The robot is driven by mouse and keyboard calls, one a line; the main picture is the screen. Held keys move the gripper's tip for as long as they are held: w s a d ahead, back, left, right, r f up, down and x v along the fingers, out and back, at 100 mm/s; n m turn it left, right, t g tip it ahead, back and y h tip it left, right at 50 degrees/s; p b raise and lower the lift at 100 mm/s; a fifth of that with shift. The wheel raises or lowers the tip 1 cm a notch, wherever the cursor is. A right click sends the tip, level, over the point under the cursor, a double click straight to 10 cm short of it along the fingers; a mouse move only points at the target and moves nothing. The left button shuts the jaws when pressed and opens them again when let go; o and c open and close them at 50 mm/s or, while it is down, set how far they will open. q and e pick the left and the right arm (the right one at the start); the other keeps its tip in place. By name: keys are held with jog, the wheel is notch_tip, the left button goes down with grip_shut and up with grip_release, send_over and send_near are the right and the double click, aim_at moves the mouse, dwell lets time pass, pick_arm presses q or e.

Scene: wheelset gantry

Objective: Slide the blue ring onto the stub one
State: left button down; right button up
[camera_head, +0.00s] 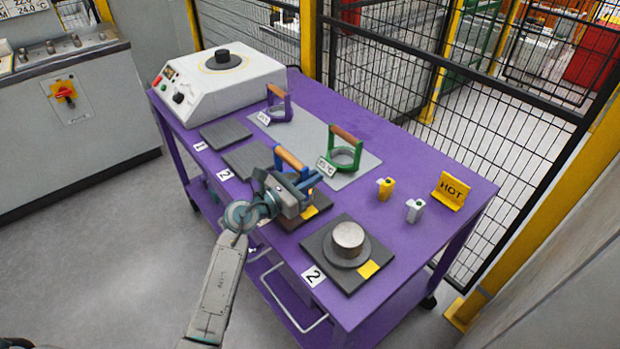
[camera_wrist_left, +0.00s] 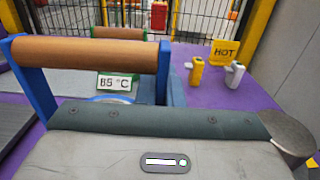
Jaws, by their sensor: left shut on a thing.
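My left gripper (camera_head: 290,190) is shut on the blue ring (camera_head: 289,158), whose wooden handle and blue uprights stand up beside the jaws. The handle and uprights (camera_wrist_left: 90,55) fill the left of the left wrist view. The ring is over a dark plate with a yellow square (camera_head: 310,212); the gripper hides most of this plate, any stub on it and its number. I cannot tell whether the ring is around a stub. Another stub (camera_head: 348,238), a bare grey cylinder, stands on the front-right plate marked 2. My right gripper is not in view.
A green ring (camera_head: 345,157) and a purple ring (camera_head: 279,106) stand on a grey mat (camera_head: 312,130). A white heater (camera_head: 220,80) is at the back left. Yellow (camera_head: 385,189) and white (camera_head: 415,210) small blocks and a HOT sign (camera_head: 450,191) stand at right.

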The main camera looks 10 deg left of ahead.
pick_arm(q)
jog(key=shift+f+b, duration=0.6)
jog(key=shift+f, duration=0.2)
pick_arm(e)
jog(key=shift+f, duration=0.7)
pick_arm(q)
jog(key=c, duration=1.5)
grip_release()
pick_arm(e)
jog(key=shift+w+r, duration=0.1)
